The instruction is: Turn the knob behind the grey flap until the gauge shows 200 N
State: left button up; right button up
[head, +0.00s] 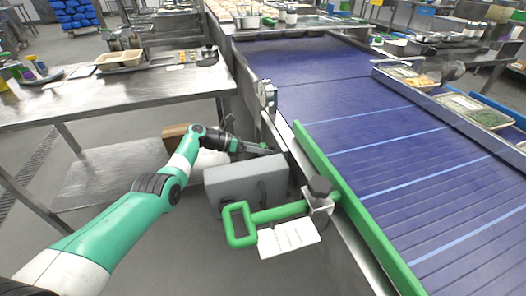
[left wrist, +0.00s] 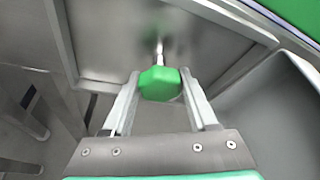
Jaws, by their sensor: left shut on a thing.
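The green knob (left wrist: 159,84) sits on a thin metal shaft in front of a metal panel in the left wrist view. My left gripper (left wrist: 160,92) has one finger on each side of the knob and is shut on it. In the head view my left gripper (head: 262,149) reaches in beside the conveyor, just beyond the grey box-like flap (head: 232,180). The knob cannot be made out clearly there. A small metal fitting (head: 266,93), possibly the gauge, stands on the conveyor's side; no reading is legible. My right gripper is not in view.
A green handle (head: 240,225) and a white card (head: 289,238) are near the flap, on the conveyor's near side. The blue conveyor belt (head: 370,130) has a green side rail (head: 345,190). A steel table (head: 120,95) stands at the left.

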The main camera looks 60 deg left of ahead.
pick_arm(q)
jog(key=o, duration=1.4)
jog(key=p+v, duration=0.5)
jog(key=v, duration=0.6)
jog(key=shift+s+a+r+p, duration=0.1)
jog(key=shift+s+r+p, duration=0.05)
jog(key=shift+s+p, duration=0.2)
jog(key=shift+w, duration=0.1)
